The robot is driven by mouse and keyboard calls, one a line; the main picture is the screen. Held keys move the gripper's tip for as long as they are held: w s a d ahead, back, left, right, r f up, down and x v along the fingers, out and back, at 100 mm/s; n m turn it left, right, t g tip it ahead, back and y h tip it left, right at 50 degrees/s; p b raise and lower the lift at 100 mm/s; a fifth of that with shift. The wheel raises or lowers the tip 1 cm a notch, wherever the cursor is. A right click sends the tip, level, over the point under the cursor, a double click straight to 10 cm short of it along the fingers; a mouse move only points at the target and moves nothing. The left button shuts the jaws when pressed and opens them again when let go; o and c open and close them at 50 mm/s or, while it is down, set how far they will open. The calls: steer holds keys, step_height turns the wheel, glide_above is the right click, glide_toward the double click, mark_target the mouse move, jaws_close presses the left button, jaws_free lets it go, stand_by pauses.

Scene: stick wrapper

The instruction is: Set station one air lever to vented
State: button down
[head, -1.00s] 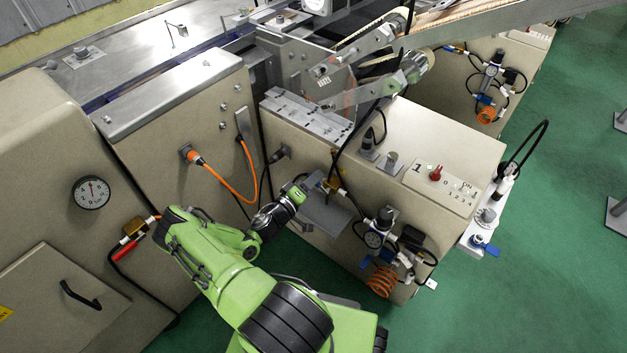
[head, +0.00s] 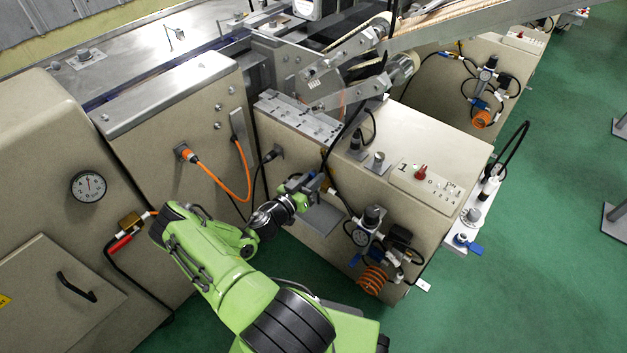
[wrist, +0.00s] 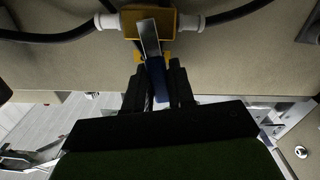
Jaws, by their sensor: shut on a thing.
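The air lever (wrist: 151,42) is a flat metal handle with a blue sleeve (wrist: 156,78), mounted on a yellow valve body (wrist: 160,22) with white hose fittings and black hoses on both sides. In the wrist view it points from the valve towards my gripper (wrist: 160,76), whose dark fingers are shut on the blue sleeve. In the head view my gripper (head: 306,187) is at the front face of the station one cabinet (head: 435,145), and it mostly hides the valve and lever there.
A grey plate (head: 322,218) juts out just below my gripper. A gauge and regulator (head: 362,236) and an orange coiled hose (head: 372,279) are to its right. A red-handled valve (head: 120,243) is on the left cabinet.

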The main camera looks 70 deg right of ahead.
steer(key=shift+s+a+m, duration=0.15)
steer(key=shift+s+m, duration=0.15)
steer(key=shift+m, duration=0.35)
steer(key=shift+s+a+m, duration=0.1)
steer(key=shift+s+m, duration=0.15)
steer(key=shift+m, duration=0.4)
steer(key=shift+f, duration=0.1)
steer(key=c, duration=1)
jaws_free()
steer(key=shift+c, duration=0.2)
steer(key=p+v, duration=0.2)
steer(key=v, duration=1.3)
steer(key=shift+w+a, duration=0.25)
steer(key=shift+a, duration=0.1)
